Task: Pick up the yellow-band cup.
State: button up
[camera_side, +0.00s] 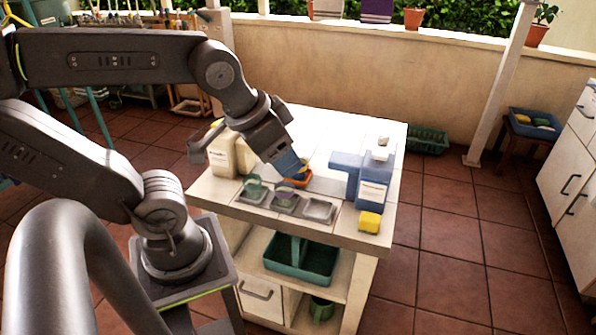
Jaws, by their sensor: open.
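My gripper (287,163) hangs over the middle of the white counter, tilted down to the right, with a blue part at its tip end. It is open; the gap between its fingers does not show clearly. Below and left of it, a grey tray with several compartments (267,207) lies near the counter's front edge. A small greenish cup (253,187) stands in its left compartment and another cup (284,194) in the middle one. The right compartment looks empty. I cannot make out which cup has a yellow band. My gripper is apart from both cups.
An orange dish (299,178) lies just under the gripper. The counter's back right is clear. A green caddy (301,264) is on the shelf below.

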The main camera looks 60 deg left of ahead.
jog(key=o, duration=0.5)
jog(key=n+g, duration=0.6)
jog(key=n, duration=0.8)
send_over(300, 176)
jog(key=w+a, duration=0.1)
jog(key=a, duration=0.1)
notch_tip(300, 176, down, 12)
jog(key=f, duration=0.1)
notch_tip(300, 176, down, 8)
jog(key=shift+a+r, duration=0.1)
jog(key=shift+m, duration=0.3)
jog(key=shift+s+f, duration=0.15)
jog(key=shift+f, duration=1.15)
jog(key=shift+s+f, duration=0.1)
jog(key=shift+f, duration=1.15)
